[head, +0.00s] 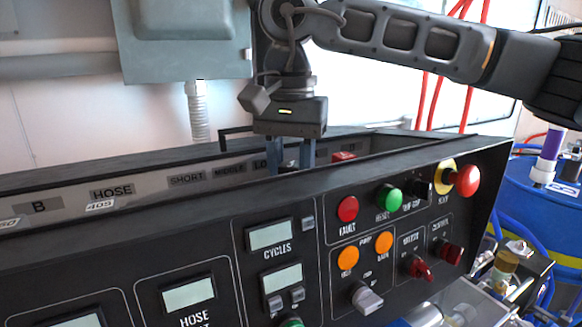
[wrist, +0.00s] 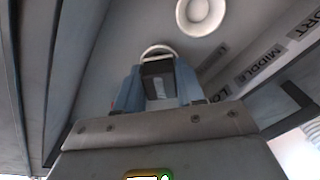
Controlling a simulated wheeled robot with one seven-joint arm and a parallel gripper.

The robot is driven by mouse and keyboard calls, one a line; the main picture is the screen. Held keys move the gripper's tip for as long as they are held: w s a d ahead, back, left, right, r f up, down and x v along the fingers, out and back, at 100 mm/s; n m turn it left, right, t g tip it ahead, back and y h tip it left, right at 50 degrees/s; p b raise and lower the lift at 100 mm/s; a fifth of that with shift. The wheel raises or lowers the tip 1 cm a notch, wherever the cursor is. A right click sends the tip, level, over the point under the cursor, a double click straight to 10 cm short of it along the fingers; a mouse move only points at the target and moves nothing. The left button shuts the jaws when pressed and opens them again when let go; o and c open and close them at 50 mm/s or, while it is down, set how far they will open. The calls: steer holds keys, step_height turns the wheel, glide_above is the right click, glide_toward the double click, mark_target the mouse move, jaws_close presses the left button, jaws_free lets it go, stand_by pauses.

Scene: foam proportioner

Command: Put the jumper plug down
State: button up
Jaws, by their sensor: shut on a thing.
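My gripper (head: 291,158) points down behind the console's front panel, its lower fingertips hidden by the panel edge. In the wrist view its two blue-grey fingers (wrist: 158,88) are shut on a dark block with a pale stripe, which I take as the jumper plug (wrist: 157,80). A whitish curved rim shows just beyond the plug. The plug is hidden in the head view. I cannot tell whether it touches the surface below.
The recess has a label strip (head: 186,180) reading HOSE, SHORT and MIDDLE. A white round fitting (wrist: 201,14) lies beyond my fingers in the wrist view. A red part (head: 343,156) sits right of my gripper. The control panel (head: 225,262) stands in front.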

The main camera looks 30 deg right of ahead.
mark_target(291, 164)
steer(key=o, duration=1.1)
steer(key=shift+c, duration=0.2)
steer(key=shift+r+p, duration=0.2)
steer(key=shift+p, duration=0.15)
step_height(291, 164, up, 12)
steer(key=b, duration=0.3)
steer(key=shift+s+f, duration=0.1)
